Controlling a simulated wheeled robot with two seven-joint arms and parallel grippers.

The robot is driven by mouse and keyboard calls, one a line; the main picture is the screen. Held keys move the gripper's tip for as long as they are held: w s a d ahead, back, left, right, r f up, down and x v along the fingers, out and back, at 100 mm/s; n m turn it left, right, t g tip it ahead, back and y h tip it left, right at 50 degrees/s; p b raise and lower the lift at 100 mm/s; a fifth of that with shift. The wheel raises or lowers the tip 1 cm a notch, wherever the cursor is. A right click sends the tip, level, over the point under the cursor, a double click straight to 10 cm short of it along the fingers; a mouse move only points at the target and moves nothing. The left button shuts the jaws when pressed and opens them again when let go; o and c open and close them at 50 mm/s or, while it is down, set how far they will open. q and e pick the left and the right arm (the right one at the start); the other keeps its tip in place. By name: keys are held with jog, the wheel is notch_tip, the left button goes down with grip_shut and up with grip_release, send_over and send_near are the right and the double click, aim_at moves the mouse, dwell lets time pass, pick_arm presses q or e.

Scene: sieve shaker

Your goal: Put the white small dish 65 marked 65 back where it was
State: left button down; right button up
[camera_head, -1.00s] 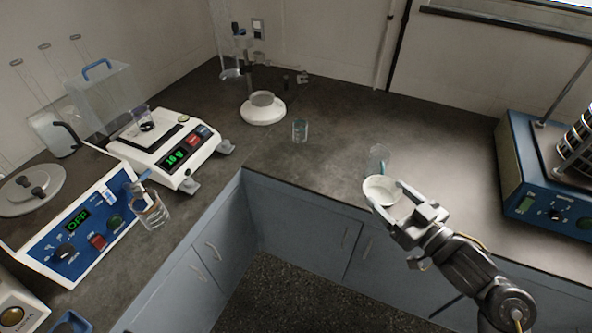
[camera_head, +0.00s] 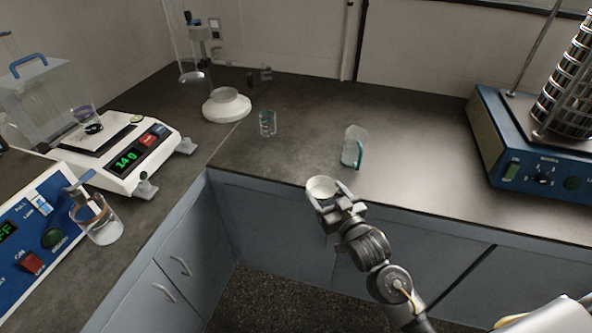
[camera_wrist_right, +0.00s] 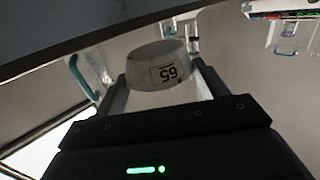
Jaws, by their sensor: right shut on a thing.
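The white small dish (camera_head: 321,187) is between the fingers of my right gripper (camera_head: 337,203), which is shut on it. In the right wrist view the dish (camera_wrist_right: 158,66) shows its label 65 upside down, with a finger of the right gripper (camera_wrist_right: 160,92) on each side. In the head view the dish is at the front edge of the counter, in front of the glass beaker with a teal handle. Whether it touches the counter I cannot tell. My left gripper is not in view.
The glass beaker (camera_head: 353,148) stands just behind the dish. A small glass (camera_head: 267,123) and a white round base (camera_head: 227,106) are further back left. The balance (camera_head: 119,158) reads 14 g. The sieve shaker (camera_head: 535,150) is at right. Counter between beaker and shaker is clear.

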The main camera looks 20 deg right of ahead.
jog(key=shift+w, duration=0.3)
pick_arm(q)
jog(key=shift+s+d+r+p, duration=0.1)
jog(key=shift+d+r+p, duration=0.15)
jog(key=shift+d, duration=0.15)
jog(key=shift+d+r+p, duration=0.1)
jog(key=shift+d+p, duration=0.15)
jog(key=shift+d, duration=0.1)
pick_arm(e)
send_over(299, 166)
jog(key=s, duration=0.4)
jog(key=shift+w+d, duration=0.1)
jog(key=shift+d, duration=0.2)
jog(key=w, duration=0.3)
jog(key=shift+w+a, duration=0.3)
jog(key=shift+w, duration=0.1)
jog(key=shift+f, duration=0.5)
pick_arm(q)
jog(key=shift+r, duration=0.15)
pick_arm(e)
jog(key=shift+f, duration=0.25)
jog(key=shift+f, duration=0.3)
jog(key=o, duration=1)
jog(key=shift+r, duration=0.1)
jog(key=shift+c, duration=0.2)
